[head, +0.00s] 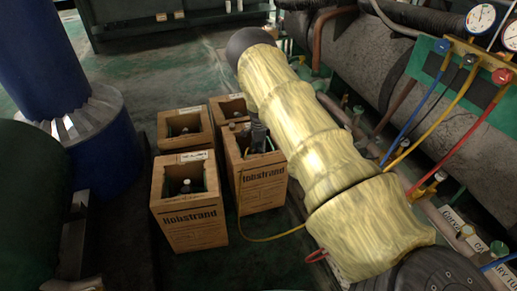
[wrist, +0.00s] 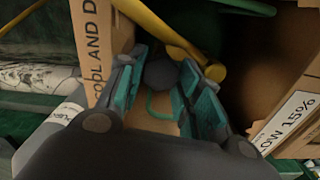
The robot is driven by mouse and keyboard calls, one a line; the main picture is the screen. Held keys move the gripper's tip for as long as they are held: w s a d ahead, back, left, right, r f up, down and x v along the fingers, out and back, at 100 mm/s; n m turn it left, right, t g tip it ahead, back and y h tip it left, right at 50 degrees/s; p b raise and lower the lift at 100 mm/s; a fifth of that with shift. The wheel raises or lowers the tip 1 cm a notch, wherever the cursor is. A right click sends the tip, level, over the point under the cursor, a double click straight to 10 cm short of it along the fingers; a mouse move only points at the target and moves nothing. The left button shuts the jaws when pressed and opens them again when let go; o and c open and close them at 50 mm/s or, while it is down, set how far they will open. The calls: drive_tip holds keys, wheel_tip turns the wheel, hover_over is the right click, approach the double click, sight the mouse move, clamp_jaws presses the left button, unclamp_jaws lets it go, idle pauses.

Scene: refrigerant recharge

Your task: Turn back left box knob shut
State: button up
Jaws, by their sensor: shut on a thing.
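In the wrist view my gripper (wrist: 158,62) reaches down into an open cardboard box (wrist: 262,60). Its teal-padded fingers are closed around a dark grey faceted knob (wrist: 160,75), partly hidden between them. In the head view the back left box (head: 181,146) stands open with a dark bottle top inside. Dark shapes, apparently my gripper, show over the front right box (head: 262,192), partly behind my yellow-sleeved arm. I cannot tell for certain which box holds the gripped knob.
The front left box (head: 190,222) and a back right box (head: 222,105) stand close by. A yellow hose (wrist: 155,28) passes beside the fingers. Gauges (head: 480,18) with coloured hoses hang at right. A blue column (head: 95,140) stands left.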

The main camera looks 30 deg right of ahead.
drive_tip(key=shift+d+m, duration=0.1)
drive_tip(key=shift+m, duration=0.3)
drive_tip(key=o, duration=1)
drive_tip(key=shift+s, duration=0.1)
drive_tip(key=shift+r, duration=4.05)
